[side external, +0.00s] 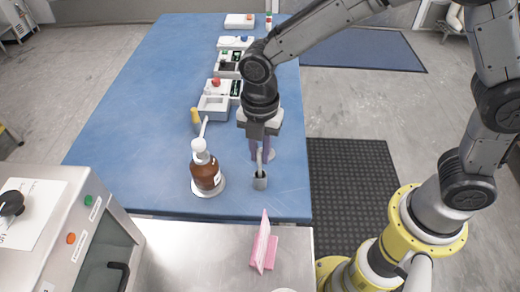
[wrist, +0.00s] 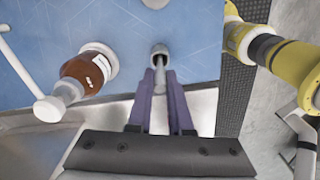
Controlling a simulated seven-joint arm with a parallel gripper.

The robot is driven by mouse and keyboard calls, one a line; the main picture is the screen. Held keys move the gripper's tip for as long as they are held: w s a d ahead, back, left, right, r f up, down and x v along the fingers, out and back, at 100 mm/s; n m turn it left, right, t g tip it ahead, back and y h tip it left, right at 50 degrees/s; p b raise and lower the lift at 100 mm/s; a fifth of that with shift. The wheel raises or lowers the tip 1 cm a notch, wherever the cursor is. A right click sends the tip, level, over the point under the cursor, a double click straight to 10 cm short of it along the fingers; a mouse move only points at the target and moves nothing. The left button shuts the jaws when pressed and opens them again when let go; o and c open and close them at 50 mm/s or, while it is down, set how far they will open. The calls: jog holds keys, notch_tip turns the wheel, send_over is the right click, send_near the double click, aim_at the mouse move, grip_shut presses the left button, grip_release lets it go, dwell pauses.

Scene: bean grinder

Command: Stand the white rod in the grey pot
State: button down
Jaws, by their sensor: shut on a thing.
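My gripper (side external: 262,156) points down over the front right of the blue table, with its purple fingers shut on the white rod (side external: 260,160). In the wrist view, the rod (wrist: 160,84) stands between the fingertips (wrist: 161,78). The small grey pot (side external: 260,183) stands on the table directly below the fingers. It also shows in the wrist view (wrist: 159,49). The rod looks upright, and its lower end lines up with the pot's mouth. How far it is inside is hard to tell.
A brown bottle (side external: 206,174) with a white pump top stands left of the pot. Boxes and trays (side external: 213,106) line the table behind. A pink object (side external: 262,250) lies on the metal counter in front. The table's right edge is close to the pot.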

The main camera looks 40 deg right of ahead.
jog(key=shift+f, duration=1.2)
dwell(2.1)
jog(key=shift+c, duration=1)
grip_release()
jog(key=shift+r, duration=3.55)
